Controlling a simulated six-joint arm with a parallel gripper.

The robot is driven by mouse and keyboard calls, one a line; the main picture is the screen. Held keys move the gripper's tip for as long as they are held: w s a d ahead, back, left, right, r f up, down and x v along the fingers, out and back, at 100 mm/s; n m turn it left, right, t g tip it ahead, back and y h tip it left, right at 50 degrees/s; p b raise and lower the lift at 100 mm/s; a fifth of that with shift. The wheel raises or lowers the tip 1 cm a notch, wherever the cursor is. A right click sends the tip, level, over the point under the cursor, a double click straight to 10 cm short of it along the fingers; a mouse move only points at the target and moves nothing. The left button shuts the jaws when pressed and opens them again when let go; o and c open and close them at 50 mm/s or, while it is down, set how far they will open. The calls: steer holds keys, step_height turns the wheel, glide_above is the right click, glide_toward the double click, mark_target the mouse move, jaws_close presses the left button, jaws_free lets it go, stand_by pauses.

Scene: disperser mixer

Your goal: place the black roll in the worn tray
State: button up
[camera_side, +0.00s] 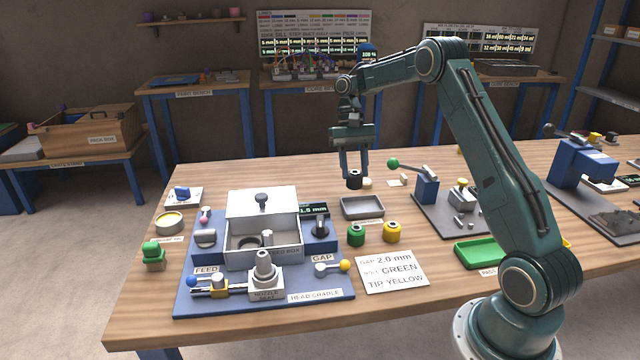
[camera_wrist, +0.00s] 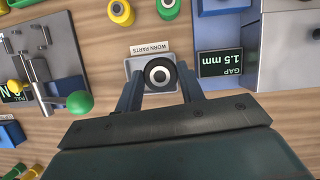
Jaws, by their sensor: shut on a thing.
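The black roll (camera_side: 354,180) is held between the fingers of my gripper (camera_side: 355,172), above the table and just behind and above the worn tray in the side view. In the wrist view the black roll (camera_wrist: 159,74) shows end-on with a pale ring around its dark hole, between the fingertips of my gripper (camera_wrist: 159,80). The worn tray (camera_side: 362,208) is a small shallow grey tray. In the wrist view the tray (camera_wrist: 134,66) lies below the roll, partly hidden by it, beside a "WORN PARTS" label (camera_wrist: 152,50). No roll shows in the visible part of the tray.
A green roll (camera_side: 356,236) and a yellow roll (camera_side: 392,232) stand in front of the tray. The blue machine base (camera_side: 330,285) with its grey box is to the left. A lever with a green ball (camera_side: 393,163) rises close to the right of my gripper.

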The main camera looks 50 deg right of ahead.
mark_target(361, 207)
steer(key=shift+s+d+m, duration=0.25)
steer(key=shift+s+d, duration=0.05)
steer(key=shift+d, duration=0.55)
steer(key=shift+s+d+m, duration=0.25)
steer(key=shift+s+d, duration=0.05)
steer(key=shift+d, duration=0.5)
steer(key=shift+f, duration=0.2)
steer(key=shift+f, duration=1.85)
steer(key=shift+f, duration=2)
steer(key=shift+f, duration=0.1)
steer(key=o, duration=1)
